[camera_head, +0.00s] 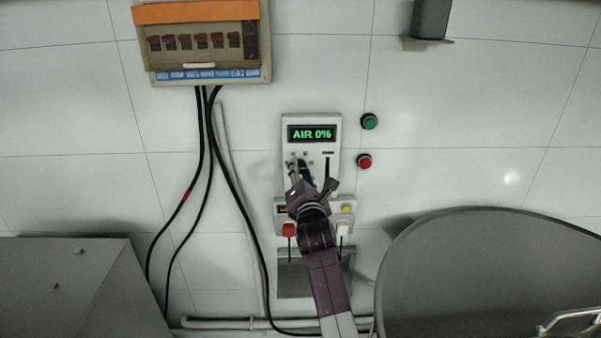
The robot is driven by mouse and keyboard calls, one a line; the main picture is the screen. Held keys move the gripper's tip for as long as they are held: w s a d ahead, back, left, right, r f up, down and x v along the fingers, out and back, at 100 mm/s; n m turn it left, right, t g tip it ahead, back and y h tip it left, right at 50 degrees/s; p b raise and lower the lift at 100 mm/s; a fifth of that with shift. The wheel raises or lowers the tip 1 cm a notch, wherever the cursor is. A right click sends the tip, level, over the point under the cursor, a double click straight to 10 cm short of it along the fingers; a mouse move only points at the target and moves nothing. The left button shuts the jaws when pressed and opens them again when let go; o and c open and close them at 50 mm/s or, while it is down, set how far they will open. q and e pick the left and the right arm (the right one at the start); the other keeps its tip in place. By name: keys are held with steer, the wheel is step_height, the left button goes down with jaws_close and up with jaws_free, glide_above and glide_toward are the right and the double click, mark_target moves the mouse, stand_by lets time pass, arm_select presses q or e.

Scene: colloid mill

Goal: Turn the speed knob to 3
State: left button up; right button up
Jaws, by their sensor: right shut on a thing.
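A white control panel (318,128) is on the tiled wall, with a small screen (312,134) reading "AIR 0%" in green. My right gripper (303,168) reaches up to the lower left part of this panel. It is shut on a small part there, which I take to be the speed knob. The fingers hide the knob, so its pointer and any number marks cannot be read. My left gripper is not in view.
A green button (370,121) and a red button (364,161) are right of the panel. Below it is a box with a red switch (289,230). A breaker box (203,42) with hanging black cables is upper left. Large grey machine bodies fill both lower corners.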

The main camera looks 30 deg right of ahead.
steer(key=shift+f, duration=0.3)
steer(key=o, duration=0.9)
steer(key=shift+o, duration=1.3)
steer(key=shift+r, duration=0.2)
steer(key=shift+s, duration=0.15)
steer(key=v, duration=1.2)
steer(key=shift+f, duration=0.15)
